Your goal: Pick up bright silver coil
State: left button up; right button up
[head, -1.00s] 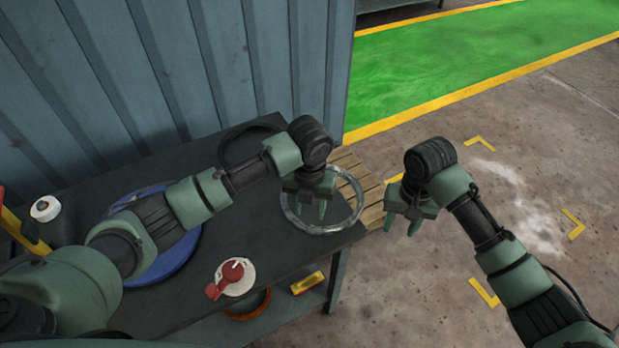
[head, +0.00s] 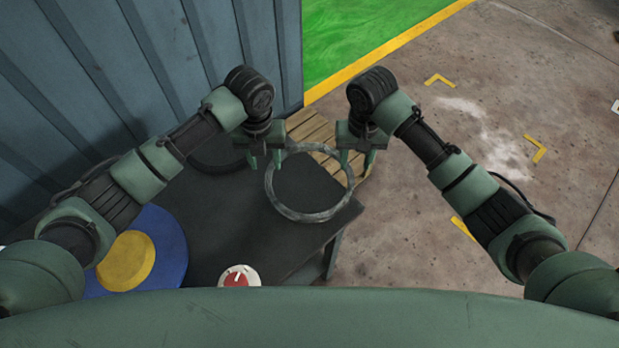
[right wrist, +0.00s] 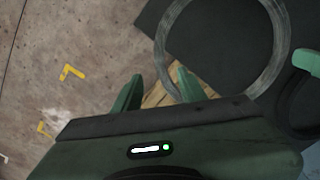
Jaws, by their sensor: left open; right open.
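The bright silver coil (head: 300,216) is a ring at the right end of the dark table. It also shows in the right wrist view (right wrist: 275,75). My left gripper (head: 264,162) is open at the coil's left rim. My right gripper (head: 356,164) is open at its right rim, near the table's edge. In the right wrist view, my right gripper's fingers (right wrist: 160,76) are apart, with the rim passing beside and behind one finger. A green finger of my left gripper (right wrist: 306,62) shows across the coil. I cannot tell whether either gripper touches it.
The dark table (head: 230,215) holds a black ring (head: 215,166), a blue disc with a yellow centre (head: 172,238) and a white-and-red round item (head: 240,276). A wooden pallet (head: 318,130) lies behind the table. A corrugated wall (head: 150,60) stands behind; open floor lies right.

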aim_at(269, 177)
pick_arm(q)
notch_tip(269, 177, down, 7)
jog(key=shift+r, duration=0.1)
pick_arm(e)
notch_tip(269, 177, down, 7)
jog(key=shift+r, duration=0.1)
pick_arm(q)
jog(key=shift+w+a+f, duration=0.15)
jog(key=shift+f, duration=0.15)
pick_arm(e)
jog(key=shift+w+a+f, duration=0.15)
jog(key=shift+f, duration=0.15)
pick_arm(q)
grip_shut()
pick_arm(e)
grip_shut()
pick_arm(q)
jog(key=shift+r, duration=0.1)
pick_arm(e)
jog(key=shift+r, duration=0.15)
